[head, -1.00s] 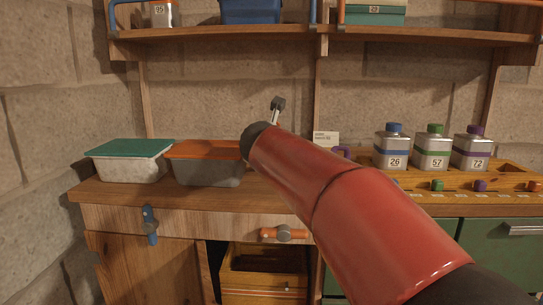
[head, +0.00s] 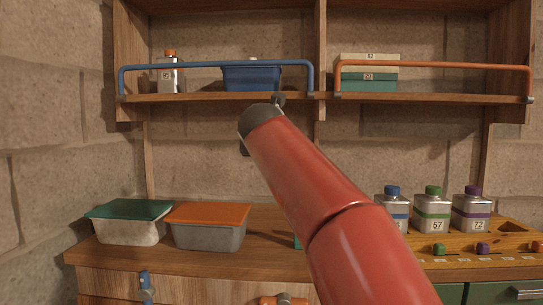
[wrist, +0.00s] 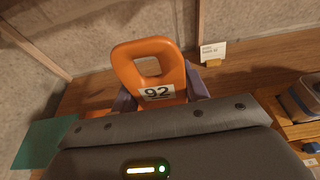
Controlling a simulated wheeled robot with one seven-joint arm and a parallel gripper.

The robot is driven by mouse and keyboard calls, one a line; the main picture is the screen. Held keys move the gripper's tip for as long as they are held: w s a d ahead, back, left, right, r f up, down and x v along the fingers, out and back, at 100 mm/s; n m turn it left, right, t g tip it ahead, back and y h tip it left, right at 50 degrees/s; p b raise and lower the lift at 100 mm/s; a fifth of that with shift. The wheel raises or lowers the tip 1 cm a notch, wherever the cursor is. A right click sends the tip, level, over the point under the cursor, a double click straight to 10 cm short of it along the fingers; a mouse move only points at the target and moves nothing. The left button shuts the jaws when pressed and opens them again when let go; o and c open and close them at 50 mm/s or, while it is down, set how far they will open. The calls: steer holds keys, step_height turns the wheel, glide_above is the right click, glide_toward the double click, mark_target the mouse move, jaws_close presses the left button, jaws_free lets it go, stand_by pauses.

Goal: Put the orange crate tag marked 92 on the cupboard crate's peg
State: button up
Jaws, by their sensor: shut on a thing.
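An orange crate tag marked 92 (wrist: 150,62) fills the middle of the wrist view, with a rectangular hole near its top and a white number label. My gripper (wrist: 160,92) is shut on this tag, with a grey finger on each side of its lower part. In the head view my red arm hides the tag, and the fingers cannot be made out there. The cupboard crate and its peg are not visible in the current views.
A green-lidded tub (head: 130,225) and an orange-lidded tub (head: 208,230) stand on the worktop. Tins with blue (head: 392,205), green (head: 432,208) and purple (head: 471,208) caps stand right. A shelf with a blue rail (head: 215,65) holds a bottle (head: 168,75) and blue bin (head: 250,78).

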mark_target(271, 246)
steer(key=shift+f+b, duration=6.75)
steer(key=shift+f, duration=2.65)
steer(key=shift+f, duration=0.55)
steer(key=o, duration=1)
steer(key=shift+c, duration=1)
steer(key=shift+s+r, duration=0.1)
steer(key=shift+s, duration=0.2)
steer(key=shift+b+v, duration=0.3)
steer(key=shift+v, duration=0.8)
